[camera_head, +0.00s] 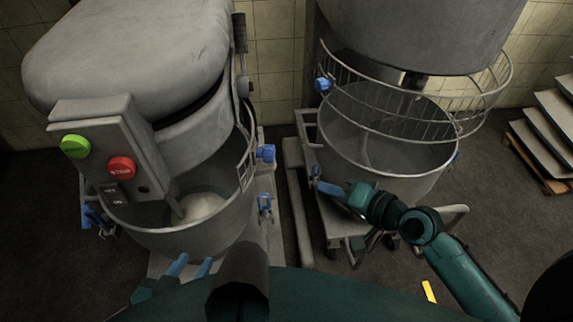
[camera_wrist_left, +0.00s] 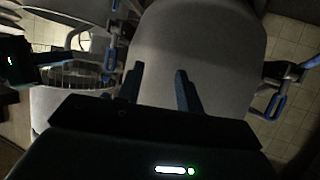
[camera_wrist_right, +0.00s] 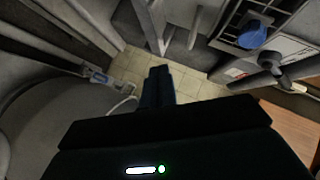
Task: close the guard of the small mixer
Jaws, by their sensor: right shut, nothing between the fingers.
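Two mixers stand side by side in the head view, and I cannot tell for sure which is the small one. The right mixer (camera_head: 420,30) has a wire guard (camera_head: 395,110) ringed above its metal bowl (camera_head: 375,160). The left mixer (camera_head: 130,60) has green and red buttons and a bowl (camera_head: 185,240) with pale contents; a barred guard part (camera_head: 246,155) shows at its right side. My left gripper (camera_head: 195,260) is open and empty in front of the left bowl. My right gripper (camera_head: 325,187) is shut and empty beside the right bowl's left front edge.
Blue-tipped handles (camera_head: 265,153) stick out between the mixers, with a narrow floor gap there. A blue knob (camera_head: 323,85) sits at the guard's left end. Stacked trays (camera_head: 555,120) stand at the far right. Open floor lies right of the right mixer.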

